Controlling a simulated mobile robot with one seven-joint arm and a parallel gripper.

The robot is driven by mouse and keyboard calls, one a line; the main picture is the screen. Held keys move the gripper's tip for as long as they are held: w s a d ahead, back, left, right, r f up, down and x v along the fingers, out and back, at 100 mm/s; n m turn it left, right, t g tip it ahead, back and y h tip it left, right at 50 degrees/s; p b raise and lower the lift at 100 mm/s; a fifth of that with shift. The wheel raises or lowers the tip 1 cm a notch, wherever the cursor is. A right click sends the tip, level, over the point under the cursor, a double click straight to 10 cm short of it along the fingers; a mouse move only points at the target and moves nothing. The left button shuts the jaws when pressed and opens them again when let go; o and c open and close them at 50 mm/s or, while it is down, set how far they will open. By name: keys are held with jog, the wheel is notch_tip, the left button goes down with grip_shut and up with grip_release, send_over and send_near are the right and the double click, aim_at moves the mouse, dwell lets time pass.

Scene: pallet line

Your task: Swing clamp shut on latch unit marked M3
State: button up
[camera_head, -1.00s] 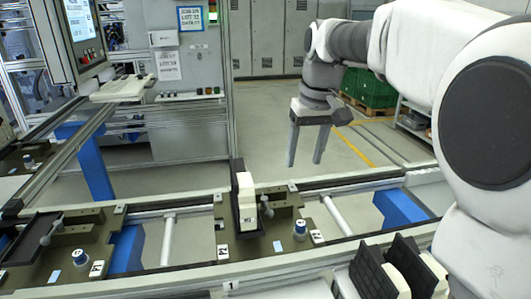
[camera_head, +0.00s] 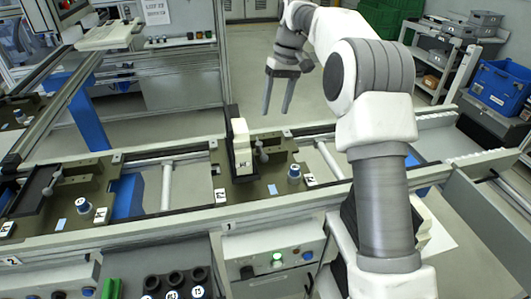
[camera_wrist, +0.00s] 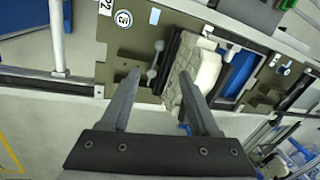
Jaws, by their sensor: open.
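The middle pallet plate (camera_head: 245,192) carries a white block (camera_head: 240,145) against an upright black plate. A ball-ended lever (camera_head: 262,152) stands on its right, with a round capped knob (camera_head: 294,173) further right. In the wrist view the knob (camera_wrist: 123,19) has a rotated mark that looks like M3, not clearly legible. There the lever (camera_wrist: 154,62) lies beside the block (camera_wrist: 196,72); whether it clamps anything I cannot tell. My gripper (camera_head: 276,111) is open and empty, above and behind the pallet. In the wrist view its fingers (camera_wrist: 160,75) appear either side of the lever.
A second pallet (camera_head: 75,190) at left has its own lever (camera_head: 52,182) and knob (camera_head: 84,207). Conveyor rails (camera_head: 140,236) run along the front. A control box (camera_head: 275,262) with buttons stands in front. A blue crate (camera_head: 500,88) is at the far right.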

aim_at(265, 155)
jog(key=a+f, duration=0.1)
jog(key=f, duration=0.4)
jog(key=a+f, duration=0.1)
jog(key=f, duration=0.4)
jog(key=s+f, duration=0.1)
jog(key=f, duration=0.4)
jog(key=shift+s+a+f+b, duration=0.1)
jog(key=shift+a+f+b, duration=0.2)
jog(key=shift+a+b, duration=0.1)
grip_shut()
dwell(0.5)
